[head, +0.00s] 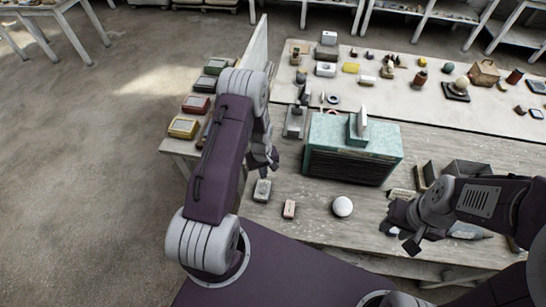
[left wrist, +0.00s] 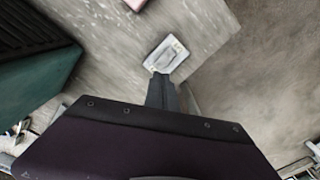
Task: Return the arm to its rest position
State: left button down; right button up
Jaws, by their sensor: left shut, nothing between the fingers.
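My left arm (head: 218,150) reaches up and forward from the lower left of the head view. Its gripper (head: 264,168) hangs over the left edge of the plank table (head: 300,225). In the left wrist view the gripper (left wrist: 161,92) is shut and empty, its tip just in front of a small pale grey block (left wrist: 166,54) in the picture. The same block lies on the table in the head view (head: 262,190). My right gripper (head: 402,228) is low over the table's right part, pointing left; its finger gap is unclear. A white plaster sphere (head: 342,206) sits between the arms.
A teal box (head: 385,142) with a dark grille stands mid-table, right of my left gripper. A small pinkish block (head: 289,209) lies near the front. Coloured boxes (head: 184,127) line the left side behind my left arm. Floor (head: 80,180) left of the table is clear.

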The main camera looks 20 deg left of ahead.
pick_arm(q)
jog(key=w+d+r+m+t+b, duration=0.25)
jog(key=w+d+r+b, duration=0.3)
jog(key=b, duration=0.75)
jog(key=s+d+m+b, duration=0.1)
jog(key=s+m, duration=0.2)
jog(key=s, duration=0.6)
jog(key=s+d+m+g+b, duration=0.1)
jog(key=s+m+b, duration=0.1)
jog(key=s, duration=0.7)
jog(key=shift+m, duration=0.45)
jog(key=shift+s+r, duration=0.15)
